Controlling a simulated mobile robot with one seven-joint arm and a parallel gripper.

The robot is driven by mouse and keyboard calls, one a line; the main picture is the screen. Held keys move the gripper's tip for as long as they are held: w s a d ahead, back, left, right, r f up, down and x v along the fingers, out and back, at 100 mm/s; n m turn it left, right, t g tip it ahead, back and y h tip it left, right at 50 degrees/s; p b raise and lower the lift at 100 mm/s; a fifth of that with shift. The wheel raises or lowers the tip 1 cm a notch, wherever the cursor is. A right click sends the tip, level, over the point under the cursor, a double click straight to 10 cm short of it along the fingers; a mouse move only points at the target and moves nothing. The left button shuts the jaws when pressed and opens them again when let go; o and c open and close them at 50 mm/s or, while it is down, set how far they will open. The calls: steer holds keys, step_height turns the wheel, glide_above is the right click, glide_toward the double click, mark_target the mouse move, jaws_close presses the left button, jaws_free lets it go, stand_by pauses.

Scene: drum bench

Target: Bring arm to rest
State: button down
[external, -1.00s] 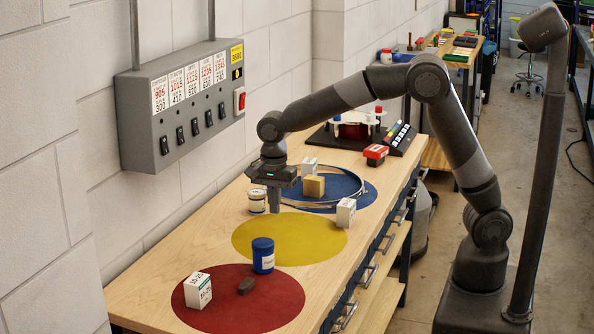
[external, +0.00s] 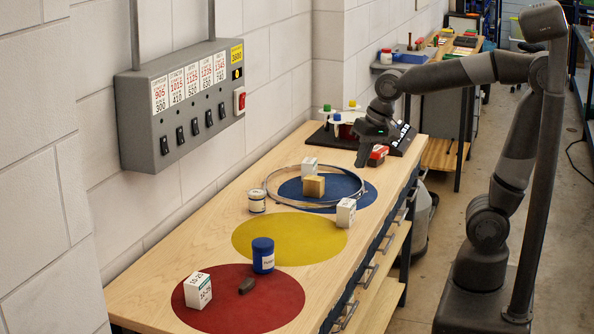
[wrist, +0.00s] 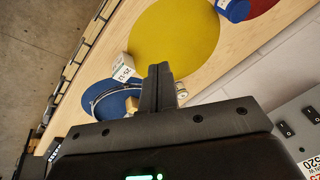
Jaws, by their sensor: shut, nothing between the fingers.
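My gripper (external: 362,158) hangs above the far right part of the wooden bench (external: 165,240), beyond the blue disc. It is shut and empty. In the wrist view my gripper (wrist: 157,72) shows as two dark fingers pressed together, with the bench, the yellow disc (wrist: 172,38) and the blue disc (wrist: 112,104) below. My arm reaches back toward its base at the right, with the elbow bent near the column.
A metal hoop (external: 268,188) and a tan block (external: 314,186) are on the blue disc (external: 345,181). White boxes stand around the discs. A blue jar (external: 263,256) and a dark grey piece (external: 246,286) sit at the red disc (external: 240,315). A wall switch panel (external: 140,115) is at left.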

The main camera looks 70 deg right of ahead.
steer(key=s+d+f+n+t, duration=0.1)
steer(key=s+d+n, duration=0.1)
steer(key=s+n, duration=0.4)
steer(key=s, duration=0.4)
steer(key=shift+s+d+f+t+h, duration=0.15)
steer(key=shift+s+f+t+h, duration=0.15)
steer(key=shift+s+t+h, duration=0.1)
stand_by(4.0)
